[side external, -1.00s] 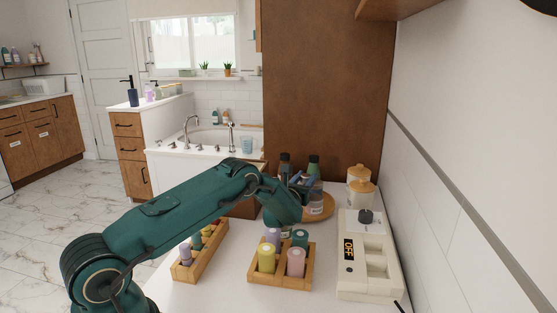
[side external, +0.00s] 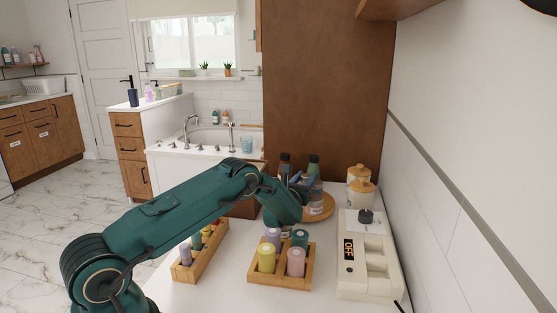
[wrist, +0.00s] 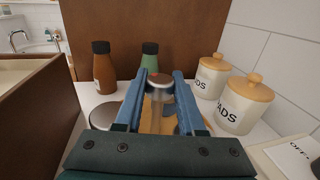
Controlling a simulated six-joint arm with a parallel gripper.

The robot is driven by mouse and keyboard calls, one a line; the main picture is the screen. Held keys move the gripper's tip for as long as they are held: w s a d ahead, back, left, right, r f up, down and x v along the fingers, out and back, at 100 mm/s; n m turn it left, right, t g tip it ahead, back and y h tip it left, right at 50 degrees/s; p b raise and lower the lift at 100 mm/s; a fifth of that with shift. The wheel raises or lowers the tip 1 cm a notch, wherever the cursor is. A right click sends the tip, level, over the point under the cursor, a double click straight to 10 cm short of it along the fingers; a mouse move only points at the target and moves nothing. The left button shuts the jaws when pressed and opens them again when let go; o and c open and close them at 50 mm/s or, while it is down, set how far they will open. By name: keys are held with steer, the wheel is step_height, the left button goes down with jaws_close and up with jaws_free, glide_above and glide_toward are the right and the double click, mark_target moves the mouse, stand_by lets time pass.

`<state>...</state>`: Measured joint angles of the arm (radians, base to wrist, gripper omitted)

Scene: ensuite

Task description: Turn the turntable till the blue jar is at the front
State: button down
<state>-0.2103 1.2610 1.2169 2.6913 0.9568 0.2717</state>
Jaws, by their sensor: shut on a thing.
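The turntable is a round wooden disc (side external: 325,209) on the counter, partly hidden by my arm; a little of it shows in the wrist view (wrist: 148,112). My gripper (wrist: 160,82) has its blue fingers over the disc, shut on a silver-topped piece (wrist: 159,79) that stands upright between them. I cannot tell whether that piece is a jar or a post of the turntable. A round lid (wrist: 103,116) shows left of the fingers, partly covered. A blue jar cannot be made out for certain; the fingers are blue too.
A brown bottle (wrist: 103,72) and a green bottle (wrist: 149,58) stand behind. Two cream canisters (wrist: 211,74) with wooden lids are at the right, by the wall. A white device marked OFF (side external: 367,258) and wooden trays (side external: 280,277) of coloured cylinders stand nearer on the counter.

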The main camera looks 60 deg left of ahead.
steer(key=shift+r+y, duration=0.1)
steer(key=shift+y, duration=0.2)
stand_by(0.4)
steer(key=shift+n+g+y, duration=1.3)
steer(key=shift+n+y, duration=0.1)
steer(key=shift+y, duration=0.1)
steer(key=shift+a+n+g+y, duration=0.15)
steer(key=shift+n+g+y, duration=0.7)
steer(key=shift+g, duration=0.35)
steer(key=c, duration=0.5)
jaws_free()
steer(key=shift+d, duration=0.2)
steer(key=shift+s+d, duration=0.3)
steer(key=shift+d, duration=0.2)
steer(key=shift+v, duration=1.95)
